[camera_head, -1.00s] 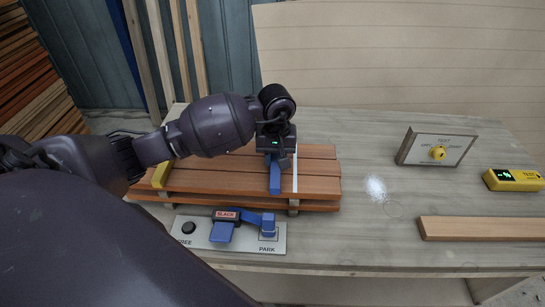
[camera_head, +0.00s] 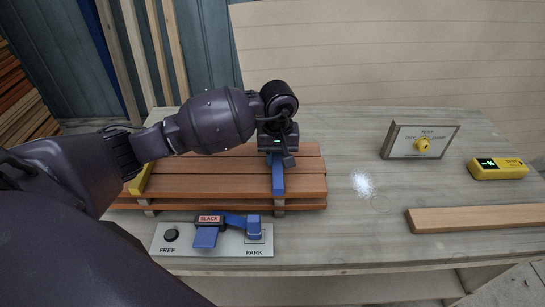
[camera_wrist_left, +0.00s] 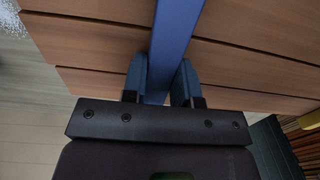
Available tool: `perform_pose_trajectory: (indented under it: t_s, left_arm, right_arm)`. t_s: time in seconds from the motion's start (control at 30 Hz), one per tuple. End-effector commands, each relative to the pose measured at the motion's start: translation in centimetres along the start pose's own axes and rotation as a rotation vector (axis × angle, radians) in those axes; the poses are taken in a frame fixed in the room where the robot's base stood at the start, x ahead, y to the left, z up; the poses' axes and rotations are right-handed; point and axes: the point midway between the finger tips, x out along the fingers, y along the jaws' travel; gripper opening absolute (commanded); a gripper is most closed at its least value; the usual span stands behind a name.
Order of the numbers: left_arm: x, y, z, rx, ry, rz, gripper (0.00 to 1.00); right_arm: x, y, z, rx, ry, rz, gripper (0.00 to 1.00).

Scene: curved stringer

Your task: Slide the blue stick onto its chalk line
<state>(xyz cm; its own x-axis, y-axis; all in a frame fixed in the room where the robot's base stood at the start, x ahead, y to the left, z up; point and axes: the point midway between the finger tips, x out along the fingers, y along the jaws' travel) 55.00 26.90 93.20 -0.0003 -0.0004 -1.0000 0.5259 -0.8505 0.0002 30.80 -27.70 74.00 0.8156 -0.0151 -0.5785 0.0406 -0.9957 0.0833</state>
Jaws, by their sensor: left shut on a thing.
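The blue stick (camera_head: 278,176) lies across the brown boards (camera_head: 210,180), toward their right end. My left gripper (camera_head: 278,158) is shut on the blue stick from above, near its back part. In the left wrist view the stick (camera_wrist_left: 176,38) runs between the two fingers (camera_wrist_left: 161,82). The white chalk line does not show in either current view; the stick appears to cover its place. My right gripper is not in view.
A yellow stick (camera_head: 140,178) crosses the boards' left end. In front is a panel (camera_head: 203,246) marked FREE and PARK, with a blue lever (camera_head: 205,237) labelled SLACK. At right are a test panel (camera_head: 405,143), a yellow meter (camera_head: 484,173), a loose board (camera_head: 465,220) and white powder (camera_head: 362,185).

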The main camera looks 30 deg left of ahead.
Motion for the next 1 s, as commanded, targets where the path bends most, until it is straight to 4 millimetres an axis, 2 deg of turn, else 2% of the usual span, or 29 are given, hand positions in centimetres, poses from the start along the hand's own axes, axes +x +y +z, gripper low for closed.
perform_pose_trajectory:
  t_s: [0.37,0.4,0.57,0.87,1.0]
  left_arm:
    - [0.0,0.4,0.0,0.004,-0.001,-0.001,0.03]
    - [0.0,0.4,0.0,0.004,-0.001,-0.001,0.32]
    - [0.0,0.4,0.0,0.003,-0.001,-0.001,0.56]
    - [-0.1,0.4,0.0,0.003,0.0,0.0,0.57]
    - [-1.1,0.4,-0.1,0.004,0.004,0.001,0.57]
  right_arm:
    - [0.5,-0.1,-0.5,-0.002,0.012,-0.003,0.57]
    - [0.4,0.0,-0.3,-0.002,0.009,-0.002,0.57]
    - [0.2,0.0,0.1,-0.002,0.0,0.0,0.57]
    - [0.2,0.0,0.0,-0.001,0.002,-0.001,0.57]
    - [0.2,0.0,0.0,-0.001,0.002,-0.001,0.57]
